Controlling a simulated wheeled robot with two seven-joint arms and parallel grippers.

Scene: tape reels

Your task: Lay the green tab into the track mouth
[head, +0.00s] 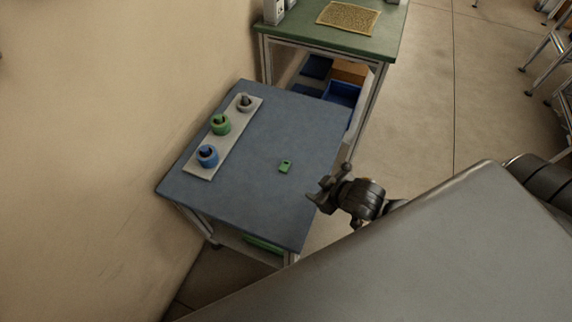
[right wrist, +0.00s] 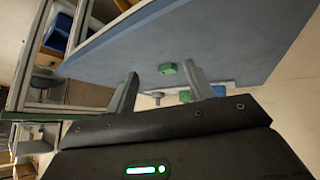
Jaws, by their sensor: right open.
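The small green tab (head: 285,167) lies flat on the blue-grey table top (head: 275,205), right of the middle. In the right wrist view the green tab (right wrist: 167,69) shows beyond my fingers, apart from them. My right gripper (head: 316,193) is open and empty, just off the table's right edge, to the right of and nearer than the tab. Its two fingers (right wrist: 161,76) stand wide apart in the right wrist view. A pale strip (head: 234,137) holds a blue reel (head: 207,156), a green reel (head: 221,125) and a grey reel (head: 245,103). I cannot make out a track mouth. My left gripper is not in view.
A wall (head: 110,130) runs along the table's left side. A green-topped bench (head: 310,33) with a yellow mat (head: 348,18) stands behind, with a blue bin (head: 343,92) below. The table top around the tab is clear.

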